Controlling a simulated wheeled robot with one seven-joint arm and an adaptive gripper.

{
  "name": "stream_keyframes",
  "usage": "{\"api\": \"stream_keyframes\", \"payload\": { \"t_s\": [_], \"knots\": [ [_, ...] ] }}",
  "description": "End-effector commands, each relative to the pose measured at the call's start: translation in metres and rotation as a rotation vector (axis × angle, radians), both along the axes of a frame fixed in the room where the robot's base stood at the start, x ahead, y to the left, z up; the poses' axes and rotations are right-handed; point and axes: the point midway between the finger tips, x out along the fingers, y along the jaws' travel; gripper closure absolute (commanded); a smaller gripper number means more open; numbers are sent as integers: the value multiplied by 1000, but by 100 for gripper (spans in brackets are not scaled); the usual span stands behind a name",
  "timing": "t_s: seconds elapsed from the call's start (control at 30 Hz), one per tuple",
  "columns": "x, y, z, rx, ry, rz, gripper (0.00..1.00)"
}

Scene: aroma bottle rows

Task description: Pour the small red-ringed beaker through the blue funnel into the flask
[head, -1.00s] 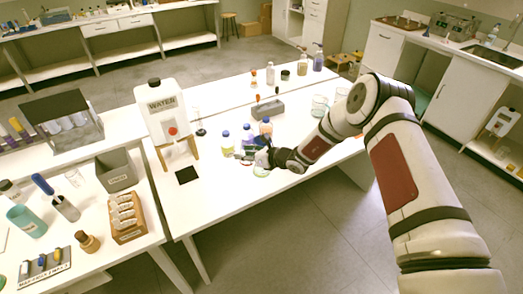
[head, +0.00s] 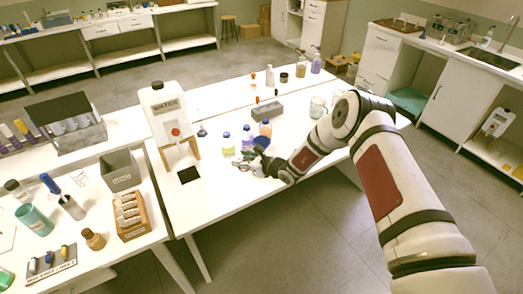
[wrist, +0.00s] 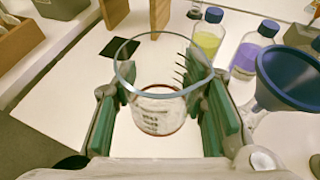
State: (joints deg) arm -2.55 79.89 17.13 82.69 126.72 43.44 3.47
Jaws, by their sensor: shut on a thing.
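My gripper (wrist: 160,112) is shut on the small clear beaker (wrist: 157,90). Its green pads press on the two sides, and the beaker's open rim faces the wrist camera. A reddish ring and dark markings show low on the glass; I cannot tell how much it contains. The blue funnel (wrist: 290,76) is to the right of my gripper in the wrist view, apart from the beaker. In the head view the funnel (head: 261,143) shows just behind my gripper (head: 246,165). The flask is not clearly seen below the funnel.
A yellow-liquid bottle (wrist: 209,37) and a purple-liquid bottle (wrist: 250,50) stand close behind the funnel. The water dispenser (head: 170,115) and a black pad (head: 188,175) are left.

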Motion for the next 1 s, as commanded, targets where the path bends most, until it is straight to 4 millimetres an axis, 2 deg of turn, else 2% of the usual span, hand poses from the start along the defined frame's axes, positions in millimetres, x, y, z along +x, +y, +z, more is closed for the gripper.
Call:
{"api": "stream_keyframes", "payload": {
  "t_s": [0.6, 1.0],
  "knots": [
    [-34, 18, 38, -1, 1, 0, 92],
    [-36, 19, 41, 0, 0, 0, 92]
  ]
}}
